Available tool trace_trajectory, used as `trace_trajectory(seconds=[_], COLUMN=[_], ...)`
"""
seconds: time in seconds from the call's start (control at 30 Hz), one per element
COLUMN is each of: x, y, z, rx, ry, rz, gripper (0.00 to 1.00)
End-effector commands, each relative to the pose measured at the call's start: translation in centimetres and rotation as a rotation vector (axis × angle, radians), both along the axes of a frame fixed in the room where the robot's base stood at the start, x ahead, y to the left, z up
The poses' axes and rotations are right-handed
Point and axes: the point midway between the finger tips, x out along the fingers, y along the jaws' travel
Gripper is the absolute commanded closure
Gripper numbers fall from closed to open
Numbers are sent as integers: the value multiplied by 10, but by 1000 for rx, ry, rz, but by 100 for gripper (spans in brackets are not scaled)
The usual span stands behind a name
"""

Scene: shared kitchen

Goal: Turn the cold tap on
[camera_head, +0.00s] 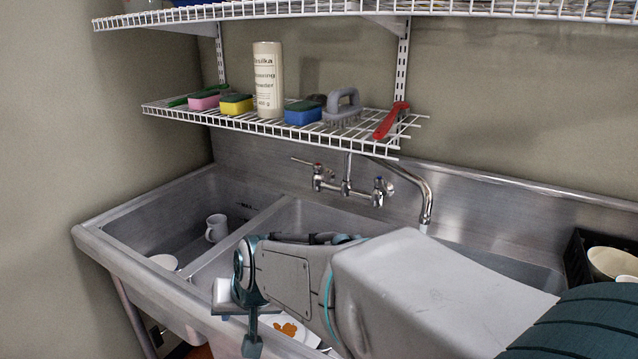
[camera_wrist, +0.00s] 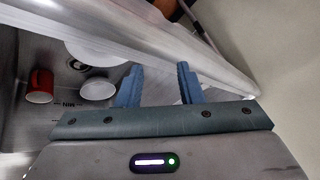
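The wall tap (camera_head: 346,185) stands at the back of the steel sink, with a curved spout (camera_head: 428,195) reaching right. Its right handle (camera_head: 382,187) carries a blue mark, and its left handle (camera_head: 317,176) a red one with a lever pointing left. The blue-marked handle's lever is hard to make out. My gripper (camera_head: 238,322) is low over the sink's front rim, well apart from the tap and in front of it. In the wrist view, my gripper's two blue fingers (camera_wrist: 158,86) are spread with nothing held between them. The tap is not in the wrist view.
A grey-white mug (camera_head: 217,228) and white bowl (camera_head: 163,262) are in the left basin. A plate with orange pattern (camera_head: 290,329) shows below my arm. A wire shelf (camera_head: 270,131) with sponges, a can and brushes hangs above the tap. A dark crate (camera_head: 579,262) stands right.

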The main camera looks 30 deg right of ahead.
Motion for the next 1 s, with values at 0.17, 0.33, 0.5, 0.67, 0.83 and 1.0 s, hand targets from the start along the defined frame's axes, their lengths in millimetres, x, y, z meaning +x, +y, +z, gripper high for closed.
trace_trajectory(seconds=[0.17,0.33,0.5,0.67,0.83,1.0], x=[90,149,173,162,132,111], y=[-38,-105,-187,-259,-307,-325], z=[16,33,44,49,51,52], rx=[161,261,294,250,153,76], ry=[-267,-532,-813,-1092,-1346,-1491], rz=[-360,-725,-1089,-1397,-1617,-1715], gripper=[66,66,66,66,66,66])
